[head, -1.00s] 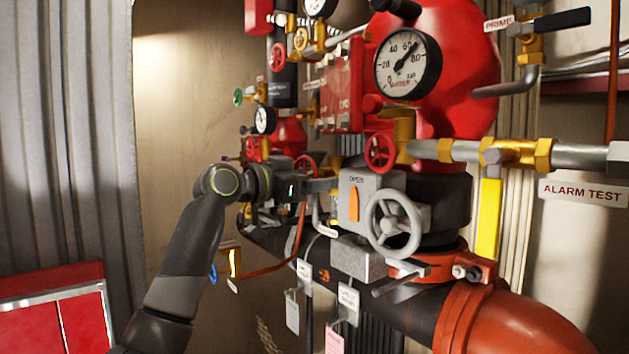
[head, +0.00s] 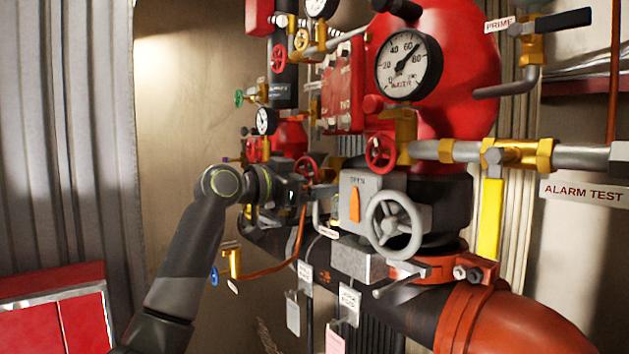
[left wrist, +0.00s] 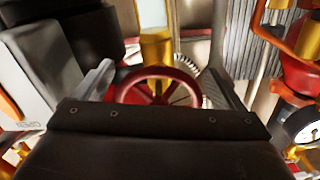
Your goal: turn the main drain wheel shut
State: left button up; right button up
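A red handwheel (left wrist: 160,86) on a brass valve body (left wrist: 156,48) sits between the two fingers of my left gripper (left wrist: 161,72) in the left wrist view. The fingers stand apart, one at each side of the wheel, with small gaps showing. I cannot tell whether either finger touches the rim. The wheel's near part is hidden by the gripper body. In the head view my left gripper (head: 318,190) reaches in at the middle, beside the grey valve box, with a red wheel (head: 305,168) just behind it. No readable label confirms which is the main drain wheel. My right gripper is out of view.
A grey handwheel (head: 394,226) and grey box with an orange pointer (head: 354,205) stand close to the right. Another red wheel (head: 381,153) is above them. A large gauge (head: 407,65) hangs higher. Free room lies left of the pipes, before the wall (head: 190,120).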

pick_arm(q)
jog(key=b+v, duration=0.7)
jog(key=v, duration=1)
jog(key=shift+s+a, duration=0.15)
